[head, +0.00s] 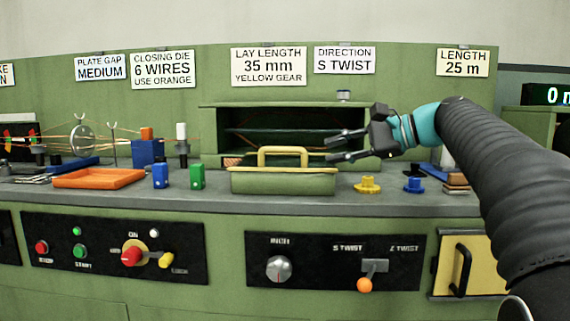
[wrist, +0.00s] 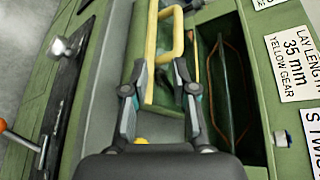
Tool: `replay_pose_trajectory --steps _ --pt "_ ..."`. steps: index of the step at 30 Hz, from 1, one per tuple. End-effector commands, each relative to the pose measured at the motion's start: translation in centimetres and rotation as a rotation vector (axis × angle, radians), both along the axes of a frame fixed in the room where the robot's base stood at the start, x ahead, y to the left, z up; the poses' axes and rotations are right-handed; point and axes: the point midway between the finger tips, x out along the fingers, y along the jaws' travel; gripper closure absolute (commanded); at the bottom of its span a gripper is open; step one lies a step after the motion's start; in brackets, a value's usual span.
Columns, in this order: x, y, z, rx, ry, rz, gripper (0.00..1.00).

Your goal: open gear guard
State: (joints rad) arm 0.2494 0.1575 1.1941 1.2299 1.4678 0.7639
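The gear guard (head: 284,182) is a green panel with a yellow bar handle (head: 283,152). It sits low in front of the dark opening (head: 275,125) in the machine, and the inside shows above it. My gripper (head: 338,148) is to the right of the handle, fingers pointing left, spread apart and empty. In the wrist view, the open fingers (wrist: 159,80) reach toward the guard (wrist: 160,92), with the yellow handle (wrist: 178,32) beyond the fingertips. I see no contact with the handle.
A yellow gear (head: 367,185) and a blue gear (head: 414,185) stand on the ledge below my arm. An orange-knobbed lever (head: 365,284) sticks out of the front panel.

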Motion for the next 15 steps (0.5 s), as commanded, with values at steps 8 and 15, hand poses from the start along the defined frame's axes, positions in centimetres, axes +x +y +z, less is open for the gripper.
replay_pose_trajectory --steps 8,15 --pt "1.7 -0.4 1.4 0.108 0.013 0.033 0.73" --pt "2.8 2.5 0.7 0.107 0.013 0.036 0.73"
